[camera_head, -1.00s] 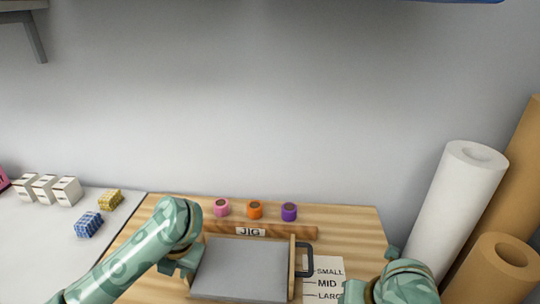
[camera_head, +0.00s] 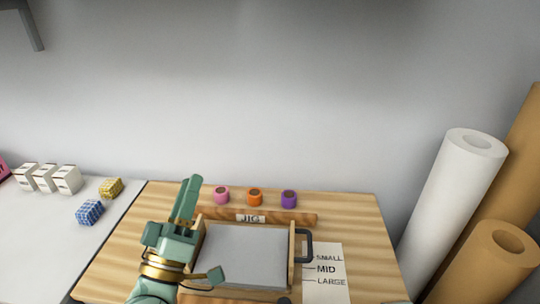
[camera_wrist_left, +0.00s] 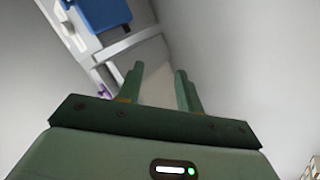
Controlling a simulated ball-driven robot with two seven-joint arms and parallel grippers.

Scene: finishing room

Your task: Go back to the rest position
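My left gripper (camera_head: 189,183) stands over the left part of the wooden work board in the head view, with its fingers pointing up. In the left wrist view the two fingers of my left gripper (camera_wrist_left: 159,69) are apart with nothing held between them. My right gripper is not in view. A grey-topped box with a black side handle (camera_head: 243,257) sits on the board (camera_head: 365,225), to the right of my left gripper and partly hidden by my left arm. A wooden strip labelled JIG (camera_head: 290,217) lies behind it.
Pink (camera_head: 221,194), orange (camera_head: 254,196) and purple (camera_head: 289,199) pieces stand behind the jig strip. A size card (camera_head: 325,268) lies right of the box. White boxes (camera_head: 66,180) and blue (camera_head: 89,212) and yellow (camera_head: 111,187) blocks are left. Tall rolls (camera_head: 455,195) stand right.

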